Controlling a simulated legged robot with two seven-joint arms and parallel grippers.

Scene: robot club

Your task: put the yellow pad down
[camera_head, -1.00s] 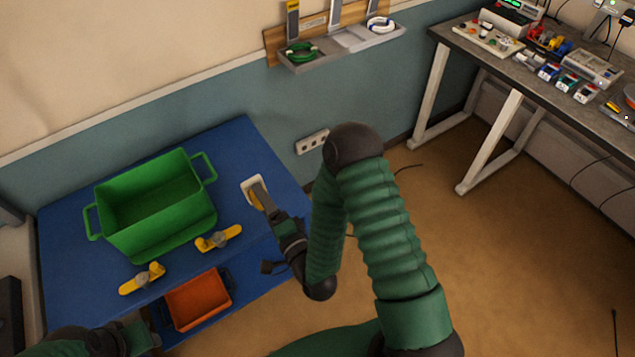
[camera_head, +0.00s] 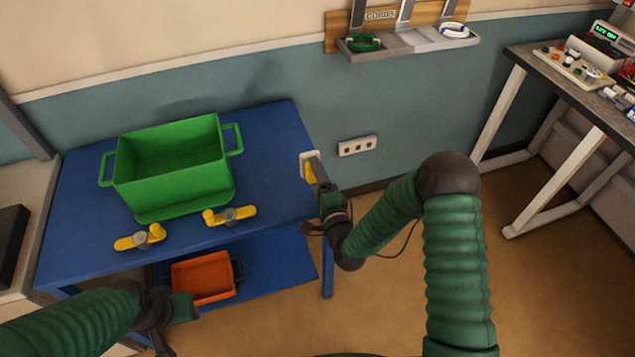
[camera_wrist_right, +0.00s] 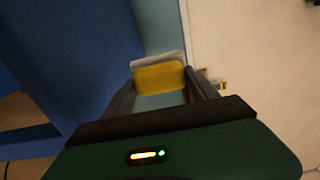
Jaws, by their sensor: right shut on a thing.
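The yellow pad (camera_head: 309,172) has a pale backing and is held upright at the right edge of the blue table. It also shows in the right wrist view, with its yellow face (camera_wrist_right: 160,77) toward the camera and the pale rim behind. My right gripper (camera_head: 317,178) is shut on the pad; its fingers (camera_wrist_right: 163,96) stand on either side below it. I cannot tell how high the pad is relative to the tabletop. My left gripper (camera_head: 164,345) is low in the head view, in front of the table; its fingers are unclear.
The blue table (camera_head: 275,135) carries a green crate (camera_head: 180,185) and two yellow-handled fittings (camera_head: 232,215) (camera_head: 138,238). Its right part is bare. An orange bin (camera_head: 203,278) sits on the lower shelf. A wall socket (camera_head: 357,146) is behind, and a workbench (camera_head: 560,80) stands right.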

